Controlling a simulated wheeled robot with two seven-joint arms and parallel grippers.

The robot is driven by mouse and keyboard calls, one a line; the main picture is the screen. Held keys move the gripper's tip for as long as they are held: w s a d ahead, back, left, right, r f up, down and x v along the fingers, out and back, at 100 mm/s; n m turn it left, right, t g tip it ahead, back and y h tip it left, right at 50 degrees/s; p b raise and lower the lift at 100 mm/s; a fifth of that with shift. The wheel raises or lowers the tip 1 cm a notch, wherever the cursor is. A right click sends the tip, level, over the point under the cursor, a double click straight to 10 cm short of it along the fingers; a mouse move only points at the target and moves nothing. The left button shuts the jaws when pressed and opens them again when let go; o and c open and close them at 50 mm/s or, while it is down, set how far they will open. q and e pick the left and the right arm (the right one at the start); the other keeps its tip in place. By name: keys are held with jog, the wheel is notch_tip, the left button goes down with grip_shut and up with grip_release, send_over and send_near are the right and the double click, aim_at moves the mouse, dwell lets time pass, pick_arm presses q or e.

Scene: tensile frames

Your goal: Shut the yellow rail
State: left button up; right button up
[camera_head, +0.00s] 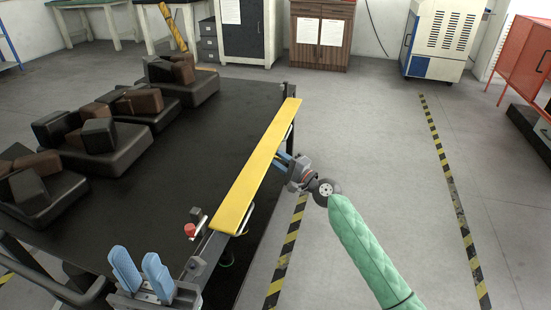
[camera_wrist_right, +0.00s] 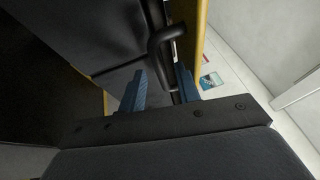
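The yellow rail (camera_head: 258,168) is a long flat bar along the right edge of a black platform, and part of it shows in the right wrist view (camera_wrist_right: 201,40). My right gripper (camera_head: 281,158) is at the rail's right side, its fingers partly hidden. In the right wrist view my right gripper (camera_wrist_right: 161,72) has its blue fingers apart, with a black curved handle (camera_wrist_right: 158,42) reaching between them. I cannot tell whether it touches a finger. My left gripper (camera_head: 135,256) is open and empty at the near edge, left of the rail's near end.
Dark blocks and bases (camera_head: 108,150) fill the platform's (camera_head: 190,150) left side. A red knob (camera_head: 190,230) stands by the rail's near end. Another yellow bar (camera_head: 172,28) stands tilted at the back. Open floor with striped tape (camera_head: 446,180) lies on the right.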

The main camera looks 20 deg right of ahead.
jog(key=shift+w+a, duration=0.25)
jog(key=shift+w, duration=0.2)
grip_shut()
jog(key=shift+r, duration=0.1)
jog(key=shift+r+p, duration=0.1)
jog(key=shift+p, duration=0.55)
